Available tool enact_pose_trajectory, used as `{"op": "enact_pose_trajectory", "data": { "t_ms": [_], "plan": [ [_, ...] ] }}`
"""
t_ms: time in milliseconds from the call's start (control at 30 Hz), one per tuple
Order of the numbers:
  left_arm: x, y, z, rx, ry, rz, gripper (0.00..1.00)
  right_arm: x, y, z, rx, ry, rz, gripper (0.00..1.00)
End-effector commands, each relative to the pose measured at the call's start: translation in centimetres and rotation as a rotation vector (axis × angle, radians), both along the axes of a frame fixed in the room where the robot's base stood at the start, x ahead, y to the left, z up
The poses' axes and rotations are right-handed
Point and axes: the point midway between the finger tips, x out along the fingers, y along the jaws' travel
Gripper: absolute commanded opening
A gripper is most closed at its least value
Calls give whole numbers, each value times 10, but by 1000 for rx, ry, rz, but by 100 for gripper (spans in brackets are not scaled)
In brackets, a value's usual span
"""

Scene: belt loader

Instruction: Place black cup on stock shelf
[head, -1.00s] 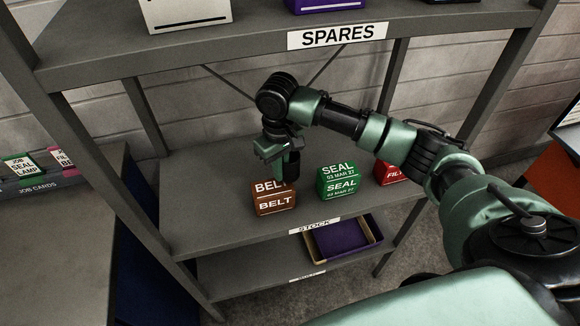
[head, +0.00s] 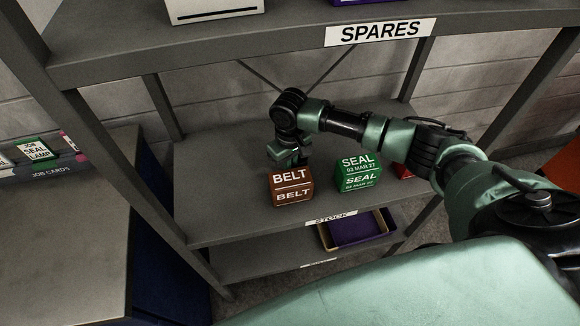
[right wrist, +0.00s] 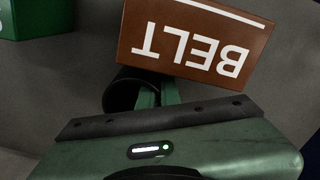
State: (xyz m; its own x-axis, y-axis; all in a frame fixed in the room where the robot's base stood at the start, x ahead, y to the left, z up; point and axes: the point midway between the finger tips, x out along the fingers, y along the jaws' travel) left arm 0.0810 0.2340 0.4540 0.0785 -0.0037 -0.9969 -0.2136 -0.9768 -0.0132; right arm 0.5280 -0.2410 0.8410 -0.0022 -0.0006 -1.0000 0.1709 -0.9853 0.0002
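The black cup (right wrist: 122,92) shows in the right wrist view as a dark round shape beside my green fingers, partly hidden by the gripper body. My right gripper (head: 287,156) is low over the stock shelf (head: 215,195), just behind the brown BELT box, in the head view. In the right wrist view its fingers (right wrist: 158,94) are close together at the cup's side and look shut on its wall. The box hides the cup's lower part in the head view, so its contact with the shelf cannot be seen. My left gripper is not in view.
The brown BELT box (head: 291,188) is right in front of the gripper. A green SEAL box (head: 357,173) stands to its right, with a red box (head: 402,171) partly behind my arm. The SPARES shelf (head: 290,48) is above. The shelf's left part is clear.

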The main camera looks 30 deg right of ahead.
Motion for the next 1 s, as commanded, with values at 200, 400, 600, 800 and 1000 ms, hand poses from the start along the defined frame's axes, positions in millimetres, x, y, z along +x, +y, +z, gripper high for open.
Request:
{"op": "enact_pose_trajectory", "data": {
  "t_ms": [200, 400, 600, 800, 1000],
  "plan": [
    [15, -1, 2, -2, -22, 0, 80, 1, 0, -2, 0, -2, 0, 0],
    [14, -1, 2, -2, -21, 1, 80, 0, 0, -5, -1, -1, 0, 12],
    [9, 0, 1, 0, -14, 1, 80, 0, 0, -5, -1, -1, 0, 26],
    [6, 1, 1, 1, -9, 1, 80, 0, 0, -3, -1, -1, 0, 26],
    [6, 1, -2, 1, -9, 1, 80, 1, 0, 22, 1, -4, 1, 26]
  ]
}}
